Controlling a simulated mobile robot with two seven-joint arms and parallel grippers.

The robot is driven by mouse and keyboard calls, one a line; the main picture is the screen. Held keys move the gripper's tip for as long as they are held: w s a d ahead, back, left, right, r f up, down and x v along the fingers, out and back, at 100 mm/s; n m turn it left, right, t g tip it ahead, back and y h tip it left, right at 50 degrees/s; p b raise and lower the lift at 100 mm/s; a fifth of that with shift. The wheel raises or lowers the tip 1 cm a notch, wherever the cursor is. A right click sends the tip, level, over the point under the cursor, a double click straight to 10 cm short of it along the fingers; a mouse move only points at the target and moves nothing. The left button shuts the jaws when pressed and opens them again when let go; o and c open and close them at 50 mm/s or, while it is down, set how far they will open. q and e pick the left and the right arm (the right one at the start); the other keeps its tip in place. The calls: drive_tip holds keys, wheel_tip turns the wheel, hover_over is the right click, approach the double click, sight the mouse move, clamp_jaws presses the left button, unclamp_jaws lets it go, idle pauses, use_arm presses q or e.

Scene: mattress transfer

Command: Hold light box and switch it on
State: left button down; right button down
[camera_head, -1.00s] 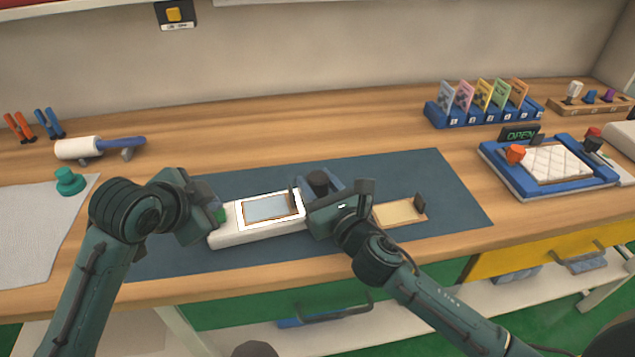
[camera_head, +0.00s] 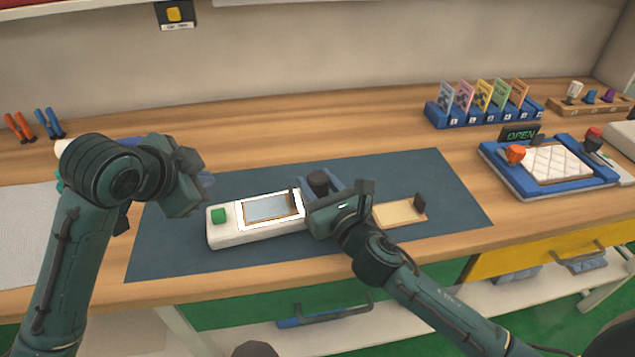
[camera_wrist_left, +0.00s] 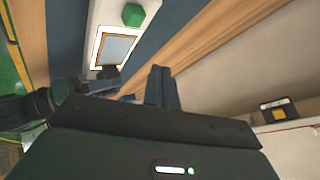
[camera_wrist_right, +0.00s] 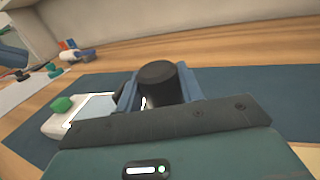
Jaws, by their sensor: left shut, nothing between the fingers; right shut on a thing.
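The white light box (camera_head: 225,236) lies on the dark blue mat. It has a green button (camera_head: 218,216) at its left end and a grey screen (camera_head: 268,207) with a bright white border. The box also shows in the left wrist view (camera_wrist_left: 103,17). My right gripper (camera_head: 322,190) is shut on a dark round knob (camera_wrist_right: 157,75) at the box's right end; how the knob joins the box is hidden. My left gripper (camera_head: 203,182) is shut and empty, up and left of the green button, apart from it. Its closed fingers show in the left wrist view (camera_wrist_left: 160,85).
A tan plate (camera_head: 398,214) with a dark tab lies right of my right gripper. A blue card rack (camera_head: 480,112) and a blue-framed tray (camera_head: 535,187) stand further right. The blue mat (camera_head: 420,172) has free room behind the box.

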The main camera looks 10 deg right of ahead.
drive_tip(key=shift+r, duration=0.1)
drive_tip(key=c, duration=0.8)
unclamp_jaws()
